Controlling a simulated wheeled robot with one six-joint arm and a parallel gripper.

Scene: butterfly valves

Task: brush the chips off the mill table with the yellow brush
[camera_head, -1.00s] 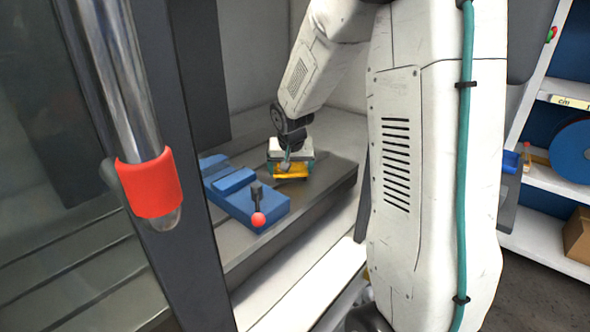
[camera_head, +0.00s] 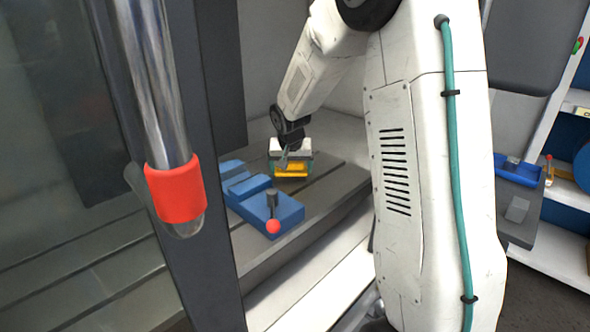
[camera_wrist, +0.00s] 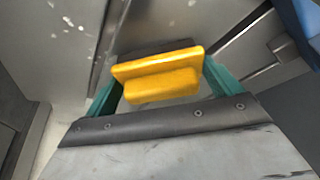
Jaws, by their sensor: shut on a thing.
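My gripper (camera_head: 292,168) is shut on the yellow brush (camera_head: 291,172), low over the grey slotted mill table (camera_head: 325,195). In the wrist view the brush (camera_wrist: 160,76) sits between the two green fingers, with dark bristles just showing past its far edge. I cannot tell whether the bristles touch the table. Small pale specks that look like chips (camera_wrist: 68,22) lie on the table at the upper left of the wrist view. No chips can be made out in the head view.
A blue vise (camera_head: 262,203) with a red-knobbed handle (camera_head: 273,226) stands on the table just left of and nearer than the brush. The machine's dark door frame and a metal handle with a red grip (camera_head: 175,188) stand at the left. Shelves (camera_head: 560,235) are at the right.

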